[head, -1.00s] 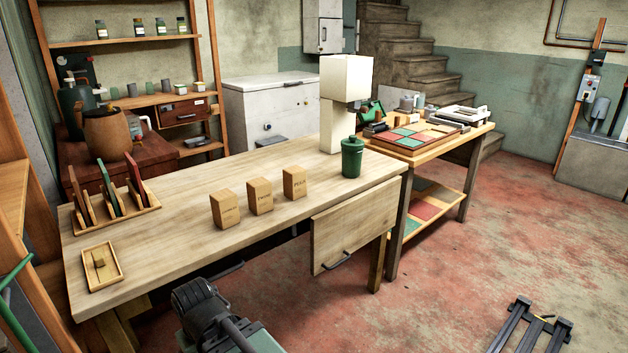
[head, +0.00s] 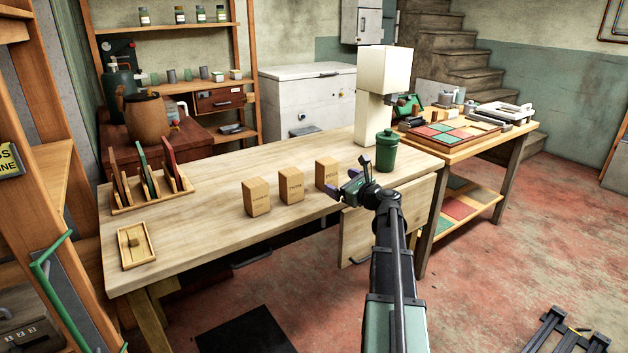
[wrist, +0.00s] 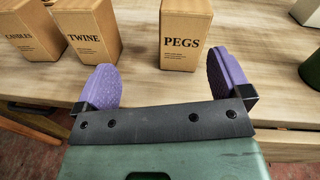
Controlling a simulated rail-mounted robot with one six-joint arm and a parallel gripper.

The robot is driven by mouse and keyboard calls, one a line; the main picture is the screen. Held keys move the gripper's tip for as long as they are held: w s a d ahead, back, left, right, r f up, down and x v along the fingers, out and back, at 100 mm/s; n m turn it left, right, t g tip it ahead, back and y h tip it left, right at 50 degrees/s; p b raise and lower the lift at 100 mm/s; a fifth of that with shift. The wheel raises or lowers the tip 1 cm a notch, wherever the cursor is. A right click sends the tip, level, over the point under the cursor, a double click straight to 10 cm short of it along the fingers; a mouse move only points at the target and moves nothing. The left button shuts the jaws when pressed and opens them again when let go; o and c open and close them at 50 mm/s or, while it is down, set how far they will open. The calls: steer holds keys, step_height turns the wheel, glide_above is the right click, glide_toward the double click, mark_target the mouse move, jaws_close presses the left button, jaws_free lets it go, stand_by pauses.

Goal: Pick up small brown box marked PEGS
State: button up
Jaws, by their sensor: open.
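The small brown box marked PEGS (head: 326,172) stands upright on the wooden workbench, rightmost of three like boxes. In the wrist view the PEGS box (wrist: 187,36) is straight ahead, beyond the fingertips and between their lines, a little right of centre. My gripper (head: 350,175) is at the bench's front edge, just right of and in front of the box. In the wrist view its two purple fingers (wrist: 166,80) are spread apart with nothing between them. In the head view my gripper hides part of the box's lower right side.
The TWINE box (head: 291,186) and the CANDLES box (head: 257,197) stand left of the PEGS box. A green lidded canister (head: 387,152) stands to the right, near a white lamp-like stand (head: 382,80). Bare bench top (head: 225,172) lies behind the boxes.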

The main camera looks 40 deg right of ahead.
mark_target(332, 170)
steer(key=w+m, duration=0.1)
steer(key=w, duration=0.2)
steer(key=w+d+m+h, duration=0.1)
steer(key=w, duration=0.3)
steer(key=w+d+m+h, duration=0.1)
steer(key=w, duration=0.3)
steer(key=shift+d+r, duration=0.1)
steer(key=shift+d, duration=0.05)
steer(key=shift+s, duration=0.15)
steer(key=c, duration=1.1)
steer(key=shift+r, duration=0.1)
